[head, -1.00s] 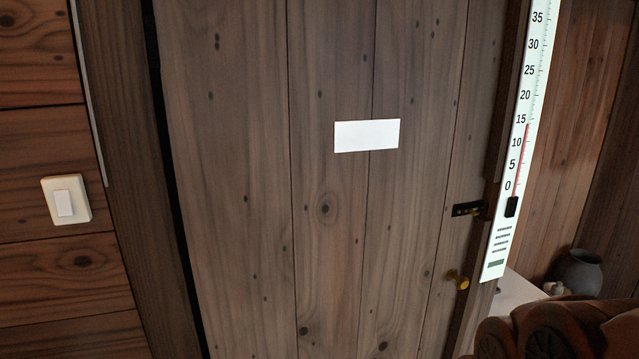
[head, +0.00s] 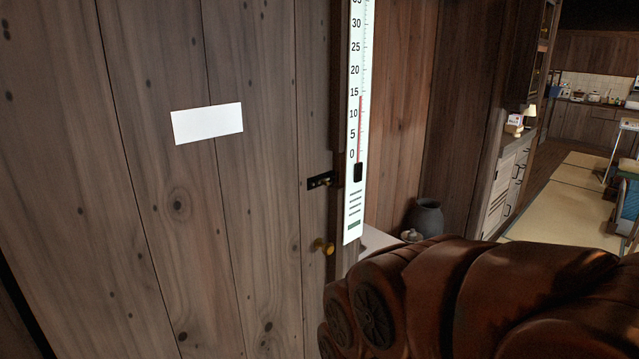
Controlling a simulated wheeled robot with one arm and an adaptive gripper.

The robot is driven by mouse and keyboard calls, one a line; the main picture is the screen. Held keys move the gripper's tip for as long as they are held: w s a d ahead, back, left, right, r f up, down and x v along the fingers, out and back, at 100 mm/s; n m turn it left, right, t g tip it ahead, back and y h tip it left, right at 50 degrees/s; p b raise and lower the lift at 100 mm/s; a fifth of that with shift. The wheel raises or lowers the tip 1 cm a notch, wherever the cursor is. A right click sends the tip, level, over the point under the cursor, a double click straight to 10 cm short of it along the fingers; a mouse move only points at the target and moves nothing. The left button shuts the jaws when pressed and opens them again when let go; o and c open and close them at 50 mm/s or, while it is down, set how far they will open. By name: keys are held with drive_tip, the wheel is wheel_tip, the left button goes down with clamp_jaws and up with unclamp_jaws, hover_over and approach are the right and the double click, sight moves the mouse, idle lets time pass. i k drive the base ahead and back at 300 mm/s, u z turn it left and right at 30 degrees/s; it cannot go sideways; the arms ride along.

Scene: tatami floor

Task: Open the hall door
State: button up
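The hall door (head: 240,210) is made of vertical grey-brown planks and fills the left half of the head view. It looks shut. A blank white plate (head: 207,123) is on its upper part. A small brass knob (head: 323,246) sits near its right edge. Above the knob is a dark latch (head: 320,181) with a small brass piece, reaching to the frame; I cannot tell whether it is fastened. My gripper is not in view.
A tall thermometer (head: 355,130) hangs right of the door. A bulky, glossy brown rounded form (head: 480,300) fills the lower right. Behind it are a grey pot (head: 427,216) and a white ledge (head: 375,240). Tatami floor (head: 570,200) is open farther right.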

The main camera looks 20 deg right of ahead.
sight(161, 160)
drive_tip(key=z, duration=0.85)
drive_tip(key=i, duration=0.35)
drive_tip(key=u, duration=1)
